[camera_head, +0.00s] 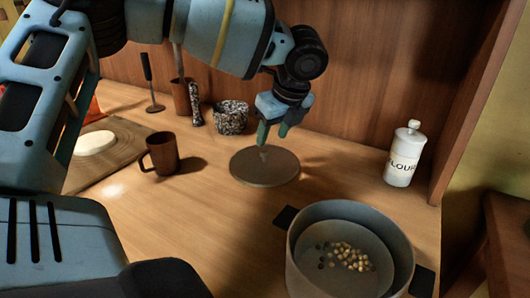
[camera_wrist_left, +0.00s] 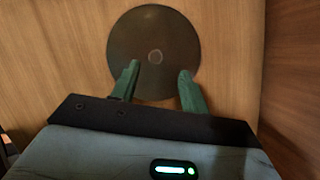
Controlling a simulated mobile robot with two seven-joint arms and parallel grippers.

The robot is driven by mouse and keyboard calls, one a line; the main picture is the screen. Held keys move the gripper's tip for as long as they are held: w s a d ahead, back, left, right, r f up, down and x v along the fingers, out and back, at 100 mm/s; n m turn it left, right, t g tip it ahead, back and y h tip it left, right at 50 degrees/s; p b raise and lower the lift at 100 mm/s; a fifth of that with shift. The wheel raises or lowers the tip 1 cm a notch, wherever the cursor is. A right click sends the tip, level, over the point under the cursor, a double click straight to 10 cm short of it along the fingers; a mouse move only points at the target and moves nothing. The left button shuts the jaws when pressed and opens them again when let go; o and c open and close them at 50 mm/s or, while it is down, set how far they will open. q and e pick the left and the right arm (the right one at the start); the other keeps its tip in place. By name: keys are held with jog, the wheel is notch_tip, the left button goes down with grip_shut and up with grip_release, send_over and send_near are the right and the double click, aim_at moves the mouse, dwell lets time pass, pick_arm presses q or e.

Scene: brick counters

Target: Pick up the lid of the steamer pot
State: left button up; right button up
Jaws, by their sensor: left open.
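The lid (camera_head: 270,175) is a flat, dark brown round disc lying on the wooden counter, near the middle of the head view. My left gripper (camera_head: 273,137) is open and points down just above the lid. I cannot tell whether the fingers touch the knob. The steamer pot (camera_head: 297,258) stands uncovered at the front right, with small pale and dark round pieces inside. My right gripper is out of view.
A brown mug (camera_head: 164,155) stands left of the lid. A speckled bowl (camera_head: 231,117) and a utensil holder (camera_head: 181,98) stand behind, near the wooden back panel. A white flour bottle (camera_head: 402,165) stands at right. A board (camera_head: 110,172) with dough lies at left.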

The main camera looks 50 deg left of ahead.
aim_at(265, 151)
pick_arm(q)
jog(key=shift+s+b+x, duration=0.15)
jog(key=shift+x, duration=1.15)
jog(key=shift+s+b+x, duration=0.15)
jog(key=shift+s+x, duration=0.05)
jog(key=shift+x, duration=1.05)
grip_shut()
